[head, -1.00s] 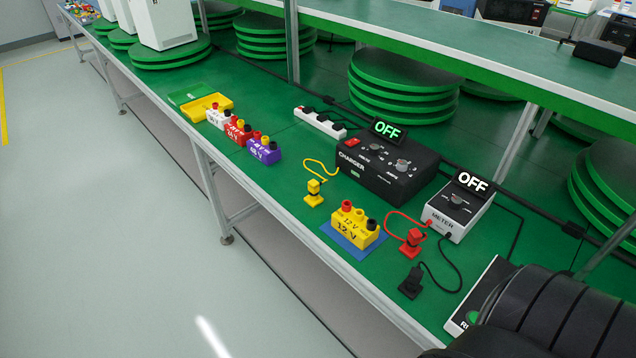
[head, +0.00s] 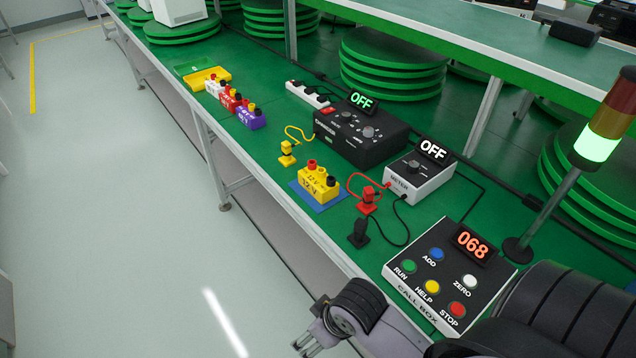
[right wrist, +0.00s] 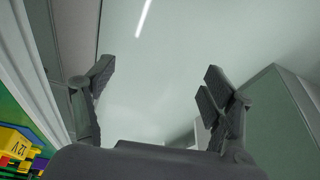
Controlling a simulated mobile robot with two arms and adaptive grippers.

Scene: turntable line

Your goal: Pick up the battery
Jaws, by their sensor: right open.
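My right gripper (head: 308,331) is open and empty, in front of the bench edge and apart from the battery. In the right wrist view its two fingers (right wrist: 158,78) are spread over bare floor. Smaller white (head: 215,86), red (head: 232,99) and purple (head: 251,117) batteries stand in a row further left. My left gripper is not in view.
Behind the yellow battery are a black charger (head: 362,133) and a meter (head: 419,176), both reading OFF. Yellow (head: 287,154), red (head: 368,200) and black (head: 359,233) plugs stand around it. A call box (head: 450,275) and a signal lamp (head: 602,125) are at right.

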